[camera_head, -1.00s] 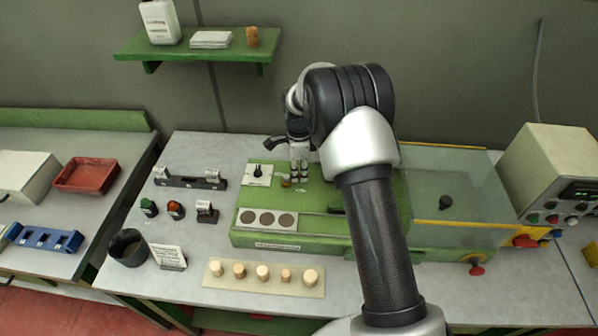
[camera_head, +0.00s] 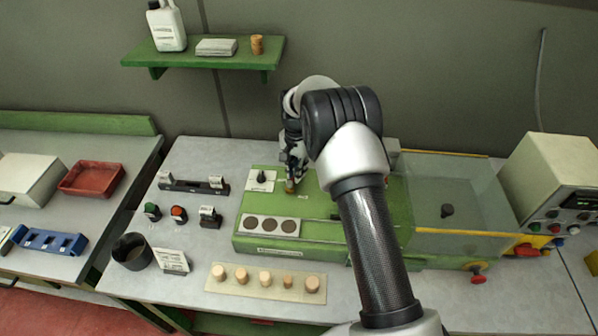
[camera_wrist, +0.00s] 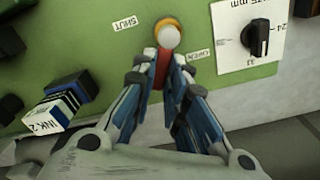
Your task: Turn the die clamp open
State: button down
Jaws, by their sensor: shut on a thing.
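The die clamp (camera_wrist: 168,36) stands on the green machine top, with a brass collar, a pale round top and a red handle (camera_wrist: 161,70). In the wrist view the handle runs down from the pale top between my fingers. A SHUT label (camera_wrist: 124,22) lies to its left and an OPEN label (camera_wrist: 199,56) to its right. My gripper (camera_wrist: 162,82) is shut on the red handle, one finger on each side. In the head view my gripper (camera_head: 294,172) is at the small brass clamp (camera_head: 290,187); the handle is hidden there.
A black dial on a white plate (camera_wrist: 260,38) is close to the right of the clamp in the wrist view. An INK 2 block (camera_wrist: 60,106) is at lower left. A clear cover (camera_head: 455,190) is right of my arm. Cork stoppers stand on a front tray (camera_head: 250,287).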

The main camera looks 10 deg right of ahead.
jog(key=n, duration=0.2)
jog(key=a+n, duration=0.1)
jog(key=n, duration=0.1)
jog(key=w+n, duration=0.1)
jog(key=shift+a+n, duration=0.35)
jog(key=shift+n, duration=0.05)
dwell(0.4)
jog(key=c, duration=1.6)
grip_release()
notch_tip(320, 180, up, 12)
